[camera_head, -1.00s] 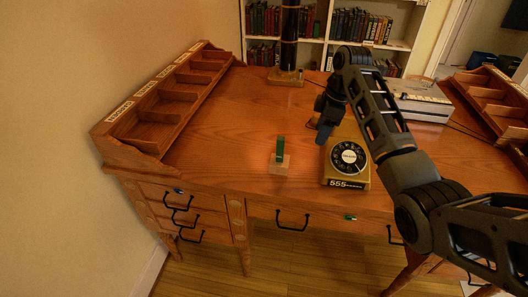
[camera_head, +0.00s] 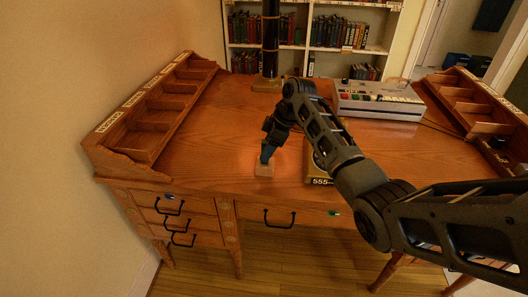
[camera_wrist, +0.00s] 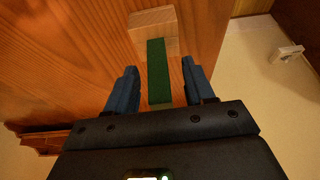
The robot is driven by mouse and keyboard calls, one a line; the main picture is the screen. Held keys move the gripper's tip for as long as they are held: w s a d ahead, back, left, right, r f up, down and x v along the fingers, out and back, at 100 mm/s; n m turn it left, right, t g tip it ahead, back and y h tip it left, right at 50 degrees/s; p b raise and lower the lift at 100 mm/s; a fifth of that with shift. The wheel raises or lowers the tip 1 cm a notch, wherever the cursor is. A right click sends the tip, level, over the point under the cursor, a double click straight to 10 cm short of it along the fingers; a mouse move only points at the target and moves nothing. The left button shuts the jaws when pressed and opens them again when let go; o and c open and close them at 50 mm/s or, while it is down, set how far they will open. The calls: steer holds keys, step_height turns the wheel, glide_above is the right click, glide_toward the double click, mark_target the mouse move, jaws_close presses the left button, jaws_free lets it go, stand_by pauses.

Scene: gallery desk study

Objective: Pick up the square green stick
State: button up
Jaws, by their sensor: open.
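The square green stick (camera_wrist: 158,72) stands in a small light wooden block. In the wrist view it lies between the two blue fingers of my gripper (camera_wrist: 160,88), with a gap on each side. The wooden block (camera_wrist: 152,24) shows beyond the fingertips there. In the head view my gripper (camera_head: 266,154) is right over the block (camera_head: 264,170) near the desk's front edge, and it hides the stick. The gripper is open around the stick and does not grip it.
The wooden desk (camera_head: 215,150) has a pigeonhole rack (camera_head: 150,140) at its left. A grey machine with buttons (camera_head: 378,100) and a black column (camera_head: 270,40) stand farther back.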

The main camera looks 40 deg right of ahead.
steer(key=shift+x, duration=1.25)
steer(key=shift+d, duration=0.1)
steer(key=shift+c, duration=0.4)
steer(key=c, duration=0.9)
